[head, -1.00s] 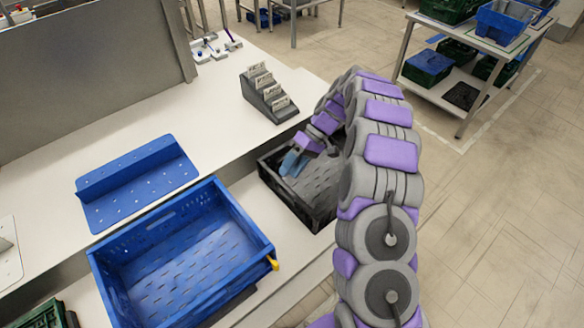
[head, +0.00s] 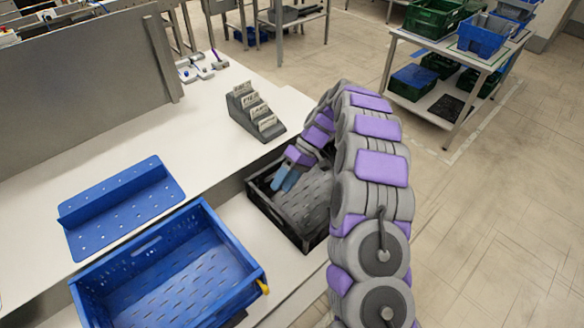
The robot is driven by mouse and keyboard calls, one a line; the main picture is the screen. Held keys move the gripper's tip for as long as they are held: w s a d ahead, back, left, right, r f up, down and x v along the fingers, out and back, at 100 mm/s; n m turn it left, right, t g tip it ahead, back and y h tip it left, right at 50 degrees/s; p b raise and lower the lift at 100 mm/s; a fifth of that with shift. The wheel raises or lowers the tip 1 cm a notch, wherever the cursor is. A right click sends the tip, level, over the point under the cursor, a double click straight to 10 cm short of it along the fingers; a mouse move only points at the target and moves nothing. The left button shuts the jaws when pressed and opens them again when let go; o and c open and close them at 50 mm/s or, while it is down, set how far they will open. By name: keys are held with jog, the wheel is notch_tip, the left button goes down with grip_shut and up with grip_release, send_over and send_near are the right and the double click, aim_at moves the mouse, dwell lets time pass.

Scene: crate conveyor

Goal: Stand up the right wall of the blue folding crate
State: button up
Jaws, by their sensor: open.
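The blue folding crate (head: 160,232) sits at the lower left on the conveyor, its near end cut off by the picture edge. Its far wall and its right wall (head: 226,238) look upright, and its slotted floor shows. A yellow latch (head: 263,287) is at its right corner. My gripper (head: 285,181) is open, with blue fingertips pointing down over the left part of a black crate (head: 265,208). It is apart from the blue crate, up and to its right. My arm hides the black crate's right side.
A blue perforated bent plate (head: 124,200) lies on the white table left of the crates. A grey card holder (head: 255,113) stands near the table's right edge. A grey partition (head: 80,95) rises behind. A rack with crates (head: 450,85) stands at the back right, with open floor before it.

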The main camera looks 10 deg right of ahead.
jog(key=p+v, duration=1.7)
jog(key=p, duration=0.2)
jog(key=shift+p, duration=0.35)
jog(key=shift+w+d+p, duration=0.1)
jog(key=shift+d+p, duration=0.1)
jog(key=shift+p, duration=0.75)
